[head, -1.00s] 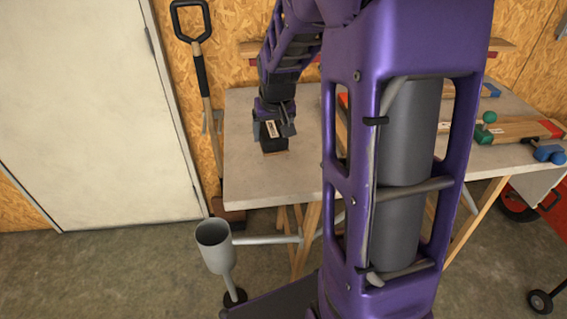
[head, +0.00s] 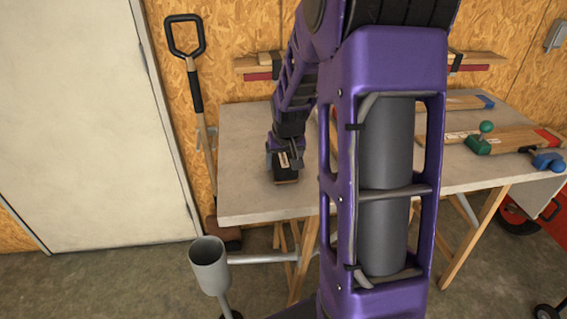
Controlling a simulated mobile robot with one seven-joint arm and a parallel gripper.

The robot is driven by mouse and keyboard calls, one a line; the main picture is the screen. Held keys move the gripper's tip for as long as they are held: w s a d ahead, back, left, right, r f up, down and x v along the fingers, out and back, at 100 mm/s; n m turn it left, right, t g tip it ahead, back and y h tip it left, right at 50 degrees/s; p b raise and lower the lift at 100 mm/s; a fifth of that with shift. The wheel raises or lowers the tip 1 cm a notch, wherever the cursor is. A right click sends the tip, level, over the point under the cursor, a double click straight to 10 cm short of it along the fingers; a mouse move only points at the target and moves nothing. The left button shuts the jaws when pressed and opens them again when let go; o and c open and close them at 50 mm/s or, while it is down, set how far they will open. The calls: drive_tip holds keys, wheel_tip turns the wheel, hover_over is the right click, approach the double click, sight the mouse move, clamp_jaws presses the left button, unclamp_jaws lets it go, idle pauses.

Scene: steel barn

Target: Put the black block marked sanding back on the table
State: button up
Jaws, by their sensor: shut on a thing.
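The black block (head: 287,175) with a pale label on its side is between the fingers of my gripper (head: 285,157). My gripper is shut on it and points down over the left part of the table (head: 245,190). The block's bottom is at or very near the grey tabletop; I cannot tell whether it touches. The word on the label is too small to read. My purple arm hides the middle of the table.
A wooden plane-like tool with a green knob (head: 487,128) and a blue clamp part (head: 547,160) lie on the table's right side. A shovel (head: 196,95) leans on the wall at left. A grey cup-shaped holder (head: 209,262) stands in front. The tabletop left of the block is clear.

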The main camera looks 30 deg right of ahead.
drive_tip(key=shift+r, duration=0.1)
drive_tip(key=o, duration=1.2)
drive_tip(key=shift+c, duration=0.2)
drive_tip(key=shift+r, duration=0.15)
drive_tip(key=p+v, duration=0.2)
drive_tip(key=v, duration=0.9)
drive_tip(key=shift+s+r, duration=0.25)
drive_tip(key=shift+r, duration=0.05)
drive_tip(key=shift+a, duration=0.1)
